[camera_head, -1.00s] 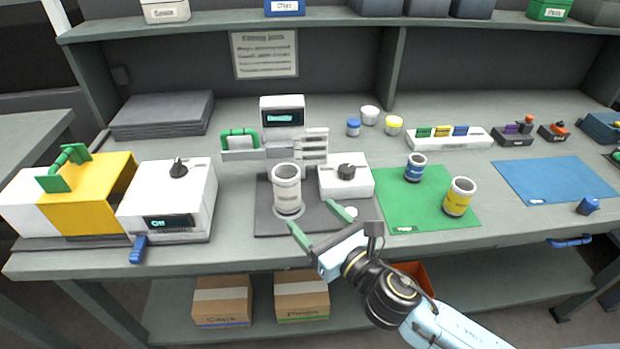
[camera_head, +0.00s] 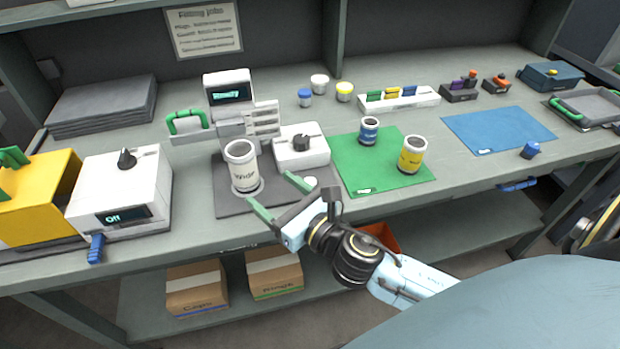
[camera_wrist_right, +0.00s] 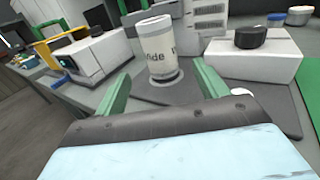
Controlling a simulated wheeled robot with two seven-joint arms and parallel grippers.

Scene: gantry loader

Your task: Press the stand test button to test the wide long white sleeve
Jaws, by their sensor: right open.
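The wide white sleeve (camera_head: 243,168) stands upright on the dark mat of the test stand (camera_head: 230,202), with a "Wide" label on its front. It also shows in the right wrist view (camera_wrist_right: 160,48). The stand's display (camera_head: 230,92) behind it seems to read "Ready". A small round white button (camera_head: 310,182) lies at the mat's right side, partly hidden by a finger. My right gripper (camera_head: 270,190) is open and empty, its green fingers in front of the sleeve and pointing towards it, apart from it. My left gripper is out of view.
A white box with a black knob (camera_head: 315,158) stands right of the sleeve. A green mat (camera_head: 350,172) holds blue and yellow cans. A white unit reading "Off" (camera_head: 135,180) and a yellow box (camera_head: 40,205) stand left. The bench's front edge runs below my gripper.

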